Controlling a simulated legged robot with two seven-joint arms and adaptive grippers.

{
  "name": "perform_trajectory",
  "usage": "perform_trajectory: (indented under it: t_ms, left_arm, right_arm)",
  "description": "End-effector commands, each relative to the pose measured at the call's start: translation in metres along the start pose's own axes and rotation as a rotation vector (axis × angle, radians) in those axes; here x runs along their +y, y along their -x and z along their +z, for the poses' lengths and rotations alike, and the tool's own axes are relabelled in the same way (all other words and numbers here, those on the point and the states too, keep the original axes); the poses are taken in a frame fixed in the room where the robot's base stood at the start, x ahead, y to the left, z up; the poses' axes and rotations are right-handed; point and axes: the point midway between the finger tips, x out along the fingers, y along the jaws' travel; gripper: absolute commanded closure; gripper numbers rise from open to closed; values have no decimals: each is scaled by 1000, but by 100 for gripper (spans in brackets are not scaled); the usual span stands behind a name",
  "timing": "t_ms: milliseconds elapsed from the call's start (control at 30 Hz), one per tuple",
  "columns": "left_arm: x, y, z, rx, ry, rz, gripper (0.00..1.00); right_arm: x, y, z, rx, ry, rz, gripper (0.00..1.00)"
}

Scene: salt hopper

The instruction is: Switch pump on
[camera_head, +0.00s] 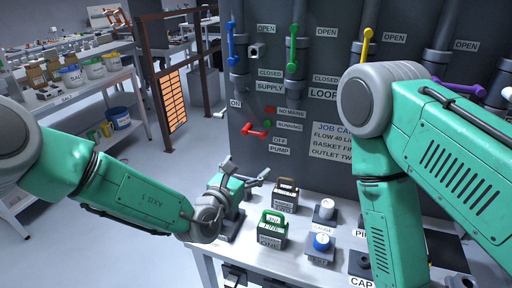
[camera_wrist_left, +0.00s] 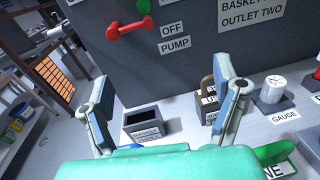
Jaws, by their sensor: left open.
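The pump switch is a red lever (camera_head: 256,131) on the dark grey panel, lying roughly level with a slight tilt. An ON label (camera_head: 236,104) is up and left of it; OFF (camera_head: 280,140) and PUMP (camera_head: 279,150) labels are below right. In the left wrist view the red lever (camera_wrist_left: 129,30) shows at the top, beyond the fingers. My left gripper (camera_head: 247,174) is open and empty, below the lever and apart from it, above the table's left end. Its two spread fingers also show in the wrist view (camera_wrist_left: 160,88). My right gripper is out of view.
Red (camera_head: 270,110) and green (camera_head: 268,124) indicators sit above the lever. The table holds a green-handled block (camera_head: 272,232), gauge (camera_head: 326,208) and open dark box (camera_wrist_left: 151,124). My right arm crosses the right side.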

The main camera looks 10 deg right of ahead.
Motion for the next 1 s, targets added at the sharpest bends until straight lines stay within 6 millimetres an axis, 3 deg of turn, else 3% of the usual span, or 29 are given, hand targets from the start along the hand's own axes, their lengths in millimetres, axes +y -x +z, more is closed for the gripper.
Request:
perform_trajectory:
  t_ms: [33,167,600,1000]
  left_arm:
    - [11,-3,8,-21,18,48,18]
    - [24,-9,16,-44,40,106,18]
    - [23,-77,17,-40,34,106,18]
    - [36,-124,17,-43,38,107,18]
  right_arm:
    - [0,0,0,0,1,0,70]
    - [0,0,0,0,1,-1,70]
    - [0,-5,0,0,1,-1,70]
    - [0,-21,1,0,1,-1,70]
